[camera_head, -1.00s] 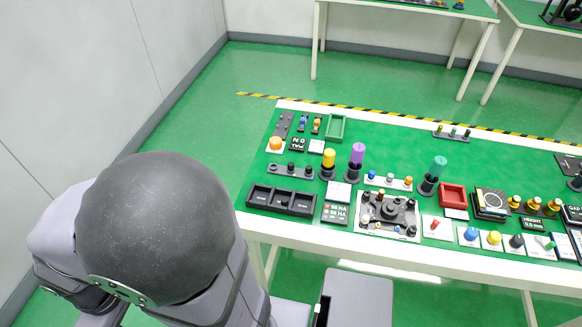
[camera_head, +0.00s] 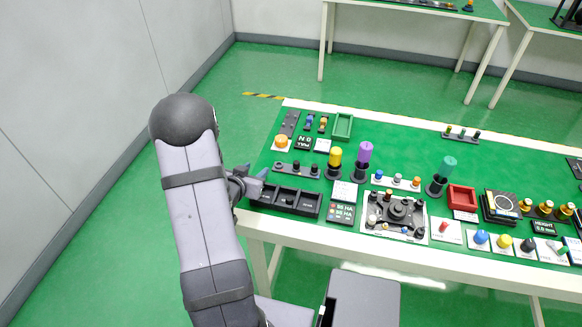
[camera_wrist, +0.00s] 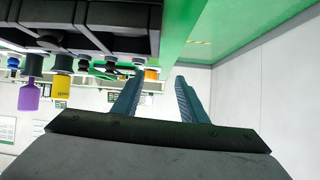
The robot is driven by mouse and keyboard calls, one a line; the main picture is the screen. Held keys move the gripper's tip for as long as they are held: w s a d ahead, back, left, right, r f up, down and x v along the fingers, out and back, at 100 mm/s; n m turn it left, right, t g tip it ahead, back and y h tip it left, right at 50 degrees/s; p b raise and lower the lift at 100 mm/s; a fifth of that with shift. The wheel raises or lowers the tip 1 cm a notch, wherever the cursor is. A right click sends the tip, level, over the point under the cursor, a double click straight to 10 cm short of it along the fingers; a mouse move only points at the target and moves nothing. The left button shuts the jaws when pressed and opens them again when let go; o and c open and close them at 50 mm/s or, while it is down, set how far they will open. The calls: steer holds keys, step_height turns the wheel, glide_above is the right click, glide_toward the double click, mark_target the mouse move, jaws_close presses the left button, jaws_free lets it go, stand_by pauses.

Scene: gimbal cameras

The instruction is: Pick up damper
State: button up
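No part is clearly marked as the damper, so I cannot tell which it is. Small dark knobs sit on a grey strip (camera_head: 296,170) at the left of the table, and small coloured knobs sit on a white strip (camera_head: 396,181) near its middle. My gripper (camera_head: 260,178) is at the table's left edge, just left of the black three-compartment tray (camera_head: 285,200). In the wrist view, which looks upside down, its two blue-grey fingers (camera_wrist: 158,80) are apart with nothing between them. The tray (camera_wrist: 85,22) shows beside them at the upper left.
A yellow cylinder (camera_head: 335,156) and a purple cylinder (camera_head: 365,151) stand upright behind the tray. A gimbal plate (camera_head: 395,215), a red tray (camera_head: 461,198) and a green tray (camera_head: 343,126) are also on the table. Bare green surface (camera_head: 410,140) lies toward the back.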

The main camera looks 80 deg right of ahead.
mark_target(296, 163)
steer(key=s+d+g, duration=0.1)
steer(key=s, duration=0.2)
steer(key=s+m+g, duration=0.1)
steer(key=s, duration=0.2)
steer(key=s+d+m+g+h, duration=0.1)
steer(key=s, duration=0.2)
steer(key=shift+s+d, duration=0.1)
steer(key=shift+d, duration=0.25)
steer(key=shift+p+x, duration=1.1)
steer(key=shift+x, duration=2.55)
jaws_close()
